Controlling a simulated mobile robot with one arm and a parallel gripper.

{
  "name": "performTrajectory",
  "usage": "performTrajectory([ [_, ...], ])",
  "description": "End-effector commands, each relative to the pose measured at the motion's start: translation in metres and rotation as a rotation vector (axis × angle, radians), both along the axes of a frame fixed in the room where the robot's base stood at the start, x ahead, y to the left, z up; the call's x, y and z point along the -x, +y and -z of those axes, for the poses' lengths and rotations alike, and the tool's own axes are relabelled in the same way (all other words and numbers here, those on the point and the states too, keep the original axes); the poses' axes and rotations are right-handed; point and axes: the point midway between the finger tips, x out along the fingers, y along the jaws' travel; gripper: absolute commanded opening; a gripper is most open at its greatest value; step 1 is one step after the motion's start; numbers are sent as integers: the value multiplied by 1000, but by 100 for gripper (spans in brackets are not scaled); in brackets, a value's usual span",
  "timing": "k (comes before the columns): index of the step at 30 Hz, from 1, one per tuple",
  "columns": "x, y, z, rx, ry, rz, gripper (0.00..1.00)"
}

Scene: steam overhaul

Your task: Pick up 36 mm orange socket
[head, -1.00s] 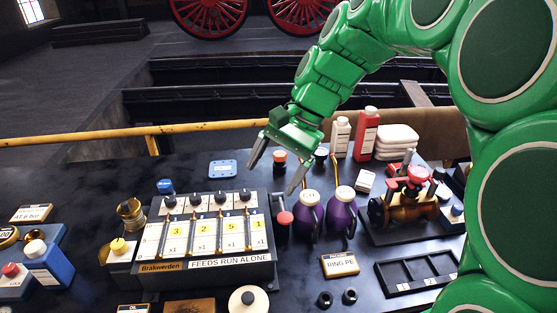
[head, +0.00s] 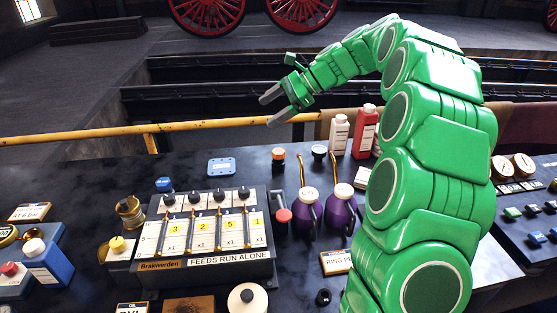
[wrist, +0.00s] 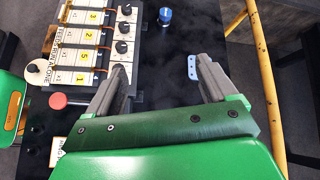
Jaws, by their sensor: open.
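The orange socket (head: 278,154), a short dark cylinder with an orange band at its top, stands upright on the dark bench behind the feed box. A similar dark socket with a pale top (head: 318,151) stands to its right. My gripper (head: 268,111) is open and empty, raised in the air above the orange socket in the picture and pointing left. In the wrist view its two fingers (wrist: 160,70) are spread with only bench between them. The orange socket does not show in the wrist view.
The feed box (head: 215,225) with dials stands in front. Two purple jugs (head: 308,212) stand right of it, with white and red bottles (head: 365,132) behind. A blue plate (head: 221,167) lies left of the socket. A yellow rail (head: 200,126) runs along the back edge.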

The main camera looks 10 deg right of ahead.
Motion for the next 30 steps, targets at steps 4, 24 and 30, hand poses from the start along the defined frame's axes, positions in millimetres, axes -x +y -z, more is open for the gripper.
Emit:
performTrajectory([
  [4,-36,-18,9,-58,51,86,86],
  [24,-132,-90,50,-249,222,352,86],
  [30,-142,-100,54,-271,240,382,86],
])
